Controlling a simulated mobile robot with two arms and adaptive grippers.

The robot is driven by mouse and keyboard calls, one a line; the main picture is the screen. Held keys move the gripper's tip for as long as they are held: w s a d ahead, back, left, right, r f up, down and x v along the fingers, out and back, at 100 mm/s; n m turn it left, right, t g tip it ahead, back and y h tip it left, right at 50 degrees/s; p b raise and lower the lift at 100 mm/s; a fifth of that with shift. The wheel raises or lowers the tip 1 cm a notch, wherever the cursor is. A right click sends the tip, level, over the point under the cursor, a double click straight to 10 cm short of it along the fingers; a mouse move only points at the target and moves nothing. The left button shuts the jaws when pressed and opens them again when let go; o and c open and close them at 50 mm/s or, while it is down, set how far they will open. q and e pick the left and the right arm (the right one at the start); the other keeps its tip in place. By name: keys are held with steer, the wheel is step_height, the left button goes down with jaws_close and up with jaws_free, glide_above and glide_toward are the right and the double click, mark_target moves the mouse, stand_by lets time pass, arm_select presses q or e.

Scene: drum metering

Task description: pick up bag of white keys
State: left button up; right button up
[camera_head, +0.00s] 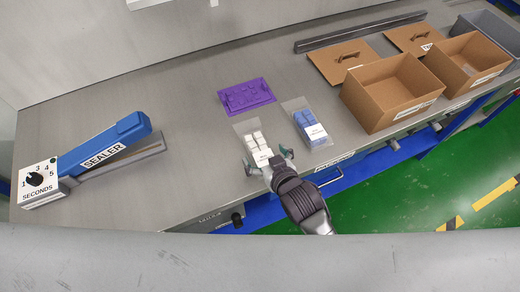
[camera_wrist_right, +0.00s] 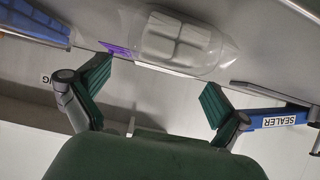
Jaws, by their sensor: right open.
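The bag of white keys (camera_head: 253,139) is a clear pouch with white key blocks and a white label. It lies on the grey bench in the head view, and it shows at the top of the right wrist view (camera_wrist_right: 178,40). My right gripper (camera_head: 267,160) is at the bag's near, labelled end, fingers spread to either side. In the wrist view its green-padded fingers (camera_wrist_right: 157,88) are apart with nothing between them, and the bag lies beyond the tips. I cannot tell whether they touch it. My left gripper is not in view.
A bag of blue keys (camera_head: 308,125) lies close to the right. A purple keyed plate (camera_head: 247,96) is behind. The blue sealer (camera_head: 110,143) stands at left, open cardboard boxes (camera_head: 385,95) at right. Bench between sealer and bags is clear.

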mark_target(261, 150)
steer(key=shift+x, duration=1.95)
steer(key=shift+d, duration=0.1)
steer(key=c, duration=1.3)
steer(key=shift+c, duration=0.2)
steer(key=shift+r, duration=0.1)
steer(key=shift+r, duration=0.55)
step_height(261, 150, up, 3)
steer(key=shift+f, duration=0.1)
steer(key=s+d+r+b, duration=0.1)
steer(key=s+d+r, duration=0.5)
steer(key=d, duration=0.4)
steer(key=shift+r+b, duration=0.35)
steer(key=shift+r, duration=0.1)
